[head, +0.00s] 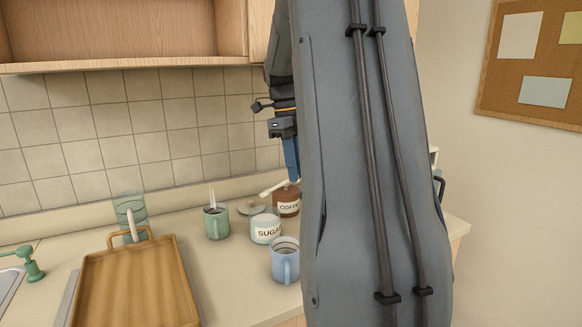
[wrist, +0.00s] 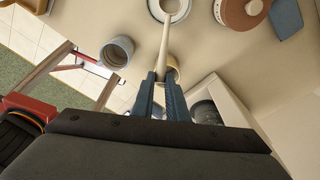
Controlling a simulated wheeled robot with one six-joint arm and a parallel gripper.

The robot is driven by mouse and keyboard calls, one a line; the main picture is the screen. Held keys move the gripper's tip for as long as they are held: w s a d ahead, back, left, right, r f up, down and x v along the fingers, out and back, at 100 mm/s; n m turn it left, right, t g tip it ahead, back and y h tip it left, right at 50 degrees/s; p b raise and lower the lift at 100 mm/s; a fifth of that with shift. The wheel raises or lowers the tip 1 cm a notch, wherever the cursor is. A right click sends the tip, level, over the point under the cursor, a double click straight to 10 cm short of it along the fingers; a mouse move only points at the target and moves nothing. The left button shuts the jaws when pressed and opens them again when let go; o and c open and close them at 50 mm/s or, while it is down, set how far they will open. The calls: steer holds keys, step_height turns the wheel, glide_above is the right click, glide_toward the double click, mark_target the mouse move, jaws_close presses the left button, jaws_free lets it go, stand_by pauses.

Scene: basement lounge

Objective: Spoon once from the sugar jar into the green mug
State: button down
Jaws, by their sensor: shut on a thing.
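My gripper (wrist: 160,84) is shut on the handle of a pale spoon (wrist: 165,40). The spoon (head: 272,189) points left in the head view, held above the counter near the jars. The open white sugar jar (head: 265,230) stands below its tip there. In the wrist view the spoon's bowl overlaps the sugar jar (wrist: 155,12); I cannot tell its height above it or whether it carries sugar. The green mug (head: 216,225) stands left of the jar, with dark contents and pale wisps above it. My gripper (head: 291,172) is partly hidden by my arm in the head view.
A blue mug (head: 284,265) stands in front of the sugar jar. A brown coffee jar (head: 288,200) and a loose lid (head: 251,208) are behind it. A wooden tray (head: 135,285) and a clear glass (head: 127,207) are at left. My arm hides the counter's right part.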

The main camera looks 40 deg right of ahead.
steer(key=shift+f+b, duration=4.15)
steer(key=shift+f, duration=1.2)
steer(key=shift+r+p, duration=3.8)
steer(key=shift+r, duration=1.55)
steer(key=shift+s, duration=0.1)
steer(key=shift+s+d+f+t+y+b, duration=0.15)
steer(key=shift+s+f+t+b, duration=0.1)
steer(key=shift+f+t+b, duration=0.2)
steer(key=shift+s+d+f+t+y+b, duration=0.15)
steer(key=shift+s+f+t+b, duration=0.15)
steer(key=shift+f+b, duration=0.2)
steer(key=shift+s+d+f+t+y+b, duration=0.1)
steer(key=shift+s+f+t+y+b, duration=0.15)
steer(key=shift+s+f+t+b, duration=0.3)
steer(key=shift+s+d+f+t+y+b, duration=0.15)
steer(key=shift+s+f+t+y+b, duration=0.15)
steer(key=shift+f+t, duration=0.4)
steer(key=shift+s+d+f+t+y+b, duration=0.15)
steer(key=shift+s+f+t+b, duration=0.2)
steer(key=shift+f+t+b, duration=0.25)
steer(key=shift+r, duration=0.15)
